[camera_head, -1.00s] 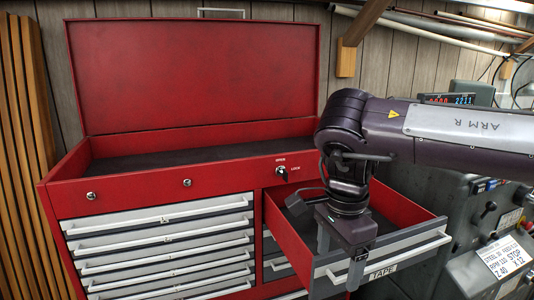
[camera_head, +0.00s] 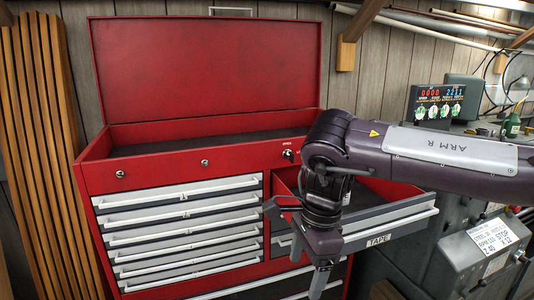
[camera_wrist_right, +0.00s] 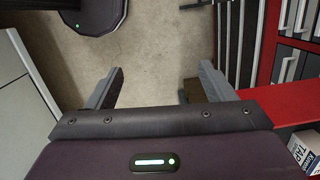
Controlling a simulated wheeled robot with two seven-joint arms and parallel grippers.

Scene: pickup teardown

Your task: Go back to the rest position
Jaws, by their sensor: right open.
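My right gripper (camera_head: 308,266) hangs in front of the red tool chest, near the left end of the pulled-out drawer marked TAPE (camera_head: 405,222). In the right wrist view its two grey fingers (camera_wrist_right: 160,86) are apart, with only the floor showing between them and nothing held. My right arm comes in from the right and hides part of the drawer. My left gripper is in no view.
The tool chest (camera_head: 190,179) has its lid (camera_head: 205,65) up and its left-hand drawers shut. A grey machine with a display (camera_head: 436,93) stands right. Floor (camera_wrist_right: 165,45) is visible below the gripper.

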